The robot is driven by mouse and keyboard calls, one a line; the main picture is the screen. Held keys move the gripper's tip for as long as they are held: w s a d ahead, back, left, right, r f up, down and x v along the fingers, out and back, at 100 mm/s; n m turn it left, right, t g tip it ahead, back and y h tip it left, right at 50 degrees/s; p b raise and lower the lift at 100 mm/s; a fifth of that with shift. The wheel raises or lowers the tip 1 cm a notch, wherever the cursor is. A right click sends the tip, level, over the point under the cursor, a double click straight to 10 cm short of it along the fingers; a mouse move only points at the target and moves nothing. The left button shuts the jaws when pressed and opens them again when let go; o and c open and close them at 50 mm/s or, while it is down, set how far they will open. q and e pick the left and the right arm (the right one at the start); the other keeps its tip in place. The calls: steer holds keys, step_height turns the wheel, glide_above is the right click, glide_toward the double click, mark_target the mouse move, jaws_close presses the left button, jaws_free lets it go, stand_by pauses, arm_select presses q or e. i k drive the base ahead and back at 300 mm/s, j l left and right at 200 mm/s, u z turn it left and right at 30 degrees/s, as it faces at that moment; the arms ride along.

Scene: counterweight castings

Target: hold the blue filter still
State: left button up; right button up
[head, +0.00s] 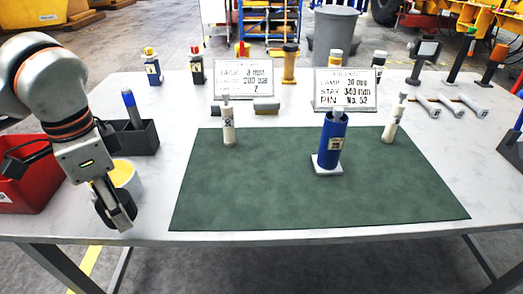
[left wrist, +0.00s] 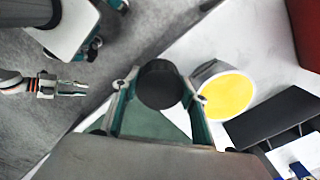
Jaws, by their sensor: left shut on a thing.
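The blue filter (head: 331,140) stands upright on a small white square base (head: 327,170) on the green mat (head: 260,195), right of the mat's middle. No gripper touches it. My left gripper (head: 120,212) is far to its left, pointing down by the table's front left edge. It is shut on a round black thing (head: 105,208). The left wrist view shows the same black thing (left wrist: 160,84) between the fingers. My right gripper (left wrist: 72,88) shows at the left of the left wrist view, its two fingers apart and empty.
A white tub with yellow contents (head: 124,174) stands right behind my left gripper. A red bin (head: 30,185) and a dark tray (head: 138,138) are nearby. The mat's front is clear.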

mark_target(327, 162)
steer(key=i+l, duration=0.2)
steer(key=l, duration=0.2)
steer(key=i+l, duration=0.2)
steer(key=l, duration=0.2)
steer(key=i+l, duration=0.2)
steer(key=l, duration=0.2)
